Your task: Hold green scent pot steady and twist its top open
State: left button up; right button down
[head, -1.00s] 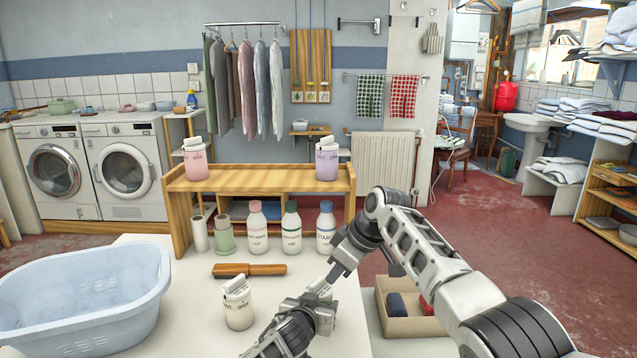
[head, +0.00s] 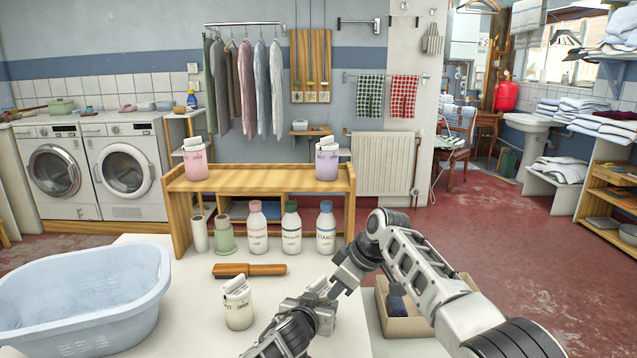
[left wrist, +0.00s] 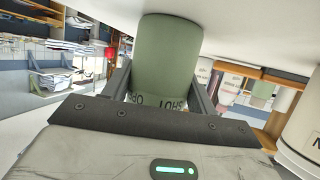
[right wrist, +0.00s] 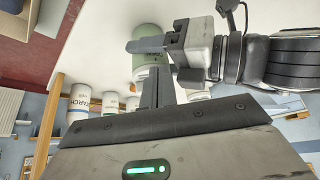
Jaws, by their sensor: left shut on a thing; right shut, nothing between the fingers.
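The green scent pot (left wrist: 165,60) is between the two fingers of my left gripper (left wrist: 160,85) in the left wrist view. Lettering that reads SHUT and part of OPEN shows upside down near its band; its top end is hidden behind the gripper body. In the head view my left gripper (head: 322,298) and right gripper (head: 342,286) meet over the table and hide the pot. In the right wrist view the green pot (right wrist: 146,68) shows just beyond the closed fingers of my right gripper (right wrist: 156,90). I cannot tell whether those fingers touch it.
A cream pot (head: 238,308) and a wooden brush (head: 249,270) are left of my grippers. A blue basket (head: 90,300) fills the table's left. Several bottles (head: 291,230) stand behind, before a wooden shelf (head: 250,180) bearing pink and lilac pots. An open box (head: 400,325) is at the right.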

notch_tip(320, 180, up, 6)
dwell(0.5)
jog(key=shift+w+a+f, duration=0.1)
jog(key=shift+w+f, duration=0.05)
jog(key=shift+f, duration=1.35)
jog(key=shift+w+a+f, duration=0.1)
jog(key=shift+f, duration=1.4)
